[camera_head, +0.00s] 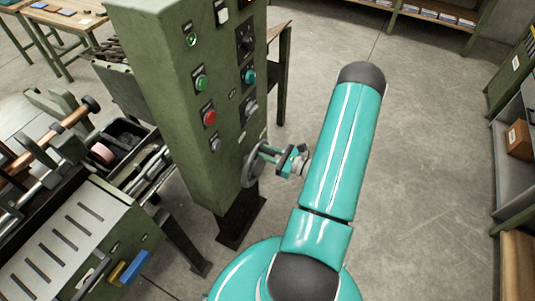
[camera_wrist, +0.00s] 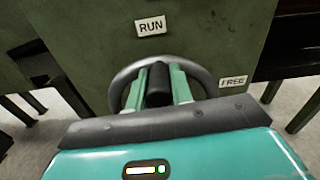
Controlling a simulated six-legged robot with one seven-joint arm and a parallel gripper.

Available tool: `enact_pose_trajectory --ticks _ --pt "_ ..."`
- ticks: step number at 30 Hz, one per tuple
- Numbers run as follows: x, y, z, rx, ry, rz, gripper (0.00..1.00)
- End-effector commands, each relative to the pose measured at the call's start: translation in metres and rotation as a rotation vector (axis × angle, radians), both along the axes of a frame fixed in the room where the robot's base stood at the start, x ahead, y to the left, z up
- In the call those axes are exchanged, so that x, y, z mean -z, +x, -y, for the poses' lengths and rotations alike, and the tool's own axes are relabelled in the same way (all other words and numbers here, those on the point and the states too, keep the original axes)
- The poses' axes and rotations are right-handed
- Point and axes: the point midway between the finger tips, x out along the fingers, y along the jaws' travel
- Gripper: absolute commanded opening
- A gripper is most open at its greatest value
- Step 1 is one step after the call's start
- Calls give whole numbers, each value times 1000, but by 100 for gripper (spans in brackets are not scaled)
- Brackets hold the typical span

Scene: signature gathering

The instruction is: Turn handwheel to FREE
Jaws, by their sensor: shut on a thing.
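The grey handwheel (camera_head: 252,165) sits on the lower front of a green control cabinet (camera_head: 180,110). In the wrist view the handwheel (camera_wrist: 122,82) is a dark ring with a black grip (camera_wrist: 158,88) standing out near its middle. My gripper (camera_head: 290,160) is at the handwheel, and in the wrist view its two teal fingers (camera_wrist: 158,86) are shut on that black grip. A RUN label (camera_wrist: 150,26) is above the wheel, and a FREE label (camera_wrist: 233,82) is to its right. The lower part of the wheel is hidden behind my gripper.
Green, red and other buttons (camera_head: 209,117) line the cabinet face above the wheel. A machine with a slotted metal plate (camera_head: 70,235) stands at the left. Shelves with a cardboard box (camera_head: 518,140) are at the far right. The floor (camera_head: 425,160) between is clear.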

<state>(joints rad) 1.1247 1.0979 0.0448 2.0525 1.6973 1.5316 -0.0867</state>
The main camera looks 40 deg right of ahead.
Motion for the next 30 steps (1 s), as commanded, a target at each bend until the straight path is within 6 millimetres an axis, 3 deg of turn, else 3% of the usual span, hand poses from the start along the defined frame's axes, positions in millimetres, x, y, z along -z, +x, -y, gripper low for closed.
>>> enact_pose_trajectory --ticks 14,30 --pt "10 11 32 3 363 -127 0" --pt "40 23 63 3 847 -300 0"
